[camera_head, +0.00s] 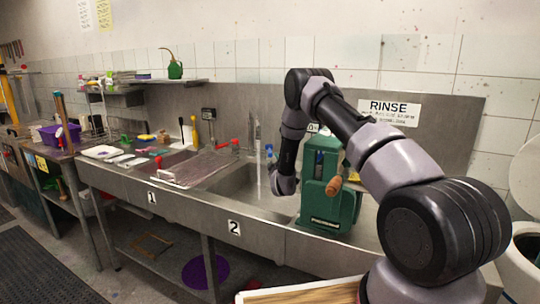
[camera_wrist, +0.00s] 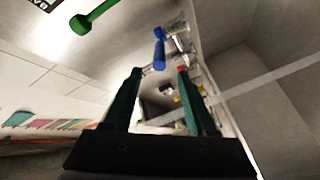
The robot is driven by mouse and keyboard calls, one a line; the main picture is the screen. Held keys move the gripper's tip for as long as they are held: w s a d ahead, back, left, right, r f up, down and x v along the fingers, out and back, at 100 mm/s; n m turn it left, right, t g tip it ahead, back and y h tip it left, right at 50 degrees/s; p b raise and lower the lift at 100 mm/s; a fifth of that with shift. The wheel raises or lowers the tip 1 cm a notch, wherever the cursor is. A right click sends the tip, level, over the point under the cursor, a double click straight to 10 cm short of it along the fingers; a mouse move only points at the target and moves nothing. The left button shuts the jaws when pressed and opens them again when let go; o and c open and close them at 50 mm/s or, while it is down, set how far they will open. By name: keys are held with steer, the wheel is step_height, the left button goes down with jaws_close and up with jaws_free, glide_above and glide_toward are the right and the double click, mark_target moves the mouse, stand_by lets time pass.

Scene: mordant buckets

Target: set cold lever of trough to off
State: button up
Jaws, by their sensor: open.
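The blue cold lever (camera_head: 269,150) stands by the tap over the right basin of the steel trough (camera_head: 180,197). A pale stream (camera_head: 258,170) under the tap looks like running water. In the wrist view the blue lever (camera_wrist: 159,46) is just beyond my fingertips, between their lines, with a gap; it is not held. My gripper (camera_wrist: 160,72) is open and empty, its two dark green fingers apart. In the head view my wrist (camera_head: 284,184) is low beside the lever, and my fingers are hard to make out.
A green machine (camera_head: 326,190) with a wooden handle stands close right of my wrist. Red handles (camera_head: 222,145) and a rack over the left basin lie to the left. A green-handled part (camera_wrist: 92,20) shows at the wrist view's upper left. The steel back wall is close behind.

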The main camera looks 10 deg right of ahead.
mark_target(270, 153)
steer(key=w, duration=1)
steer(key=shift+w, duration=0.3)
jaws_close()
stand_by(1.0)
